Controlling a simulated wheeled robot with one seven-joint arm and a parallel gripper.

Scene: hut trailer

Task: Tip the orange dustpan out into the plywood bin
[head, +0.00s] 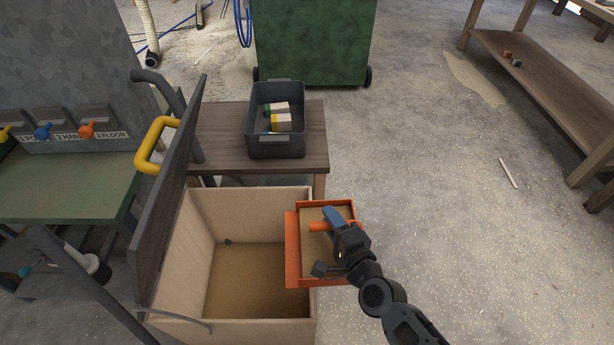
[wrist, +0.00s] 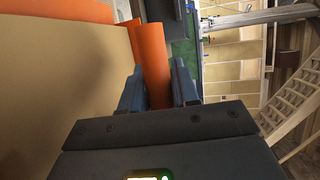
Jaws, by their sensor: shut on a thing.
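The orange dustpan (head: 292,251) is in my gripper (head: 328,240), over the right wall of the plywood bin (head: 252,200). Its left lip reaches over the bin's opening, and a tan layer (head: 312,262) covers its pan. In the wrist view my gripper (wrist: 160,88) is shut on the orange handle (wrist: 153,62), with a blue finger on each side. The tan surface (wrist: 60,85) fills the left of that view. The bin is open at the top, with its dark lid (head: 165,200) standing up at the left. Its floor is brown; a small dark spot shows on the back wall.
A low wooden table (head: 222,140) behind the bin holds a grey crate (head: 277,145) with small boxes. A green bench (head: 70,190) with a yellow handle (head: 157,145) beside it is at the left. A wooden shelf (head: 545,80) stands far right. Floor right of the bin is mostly clear.

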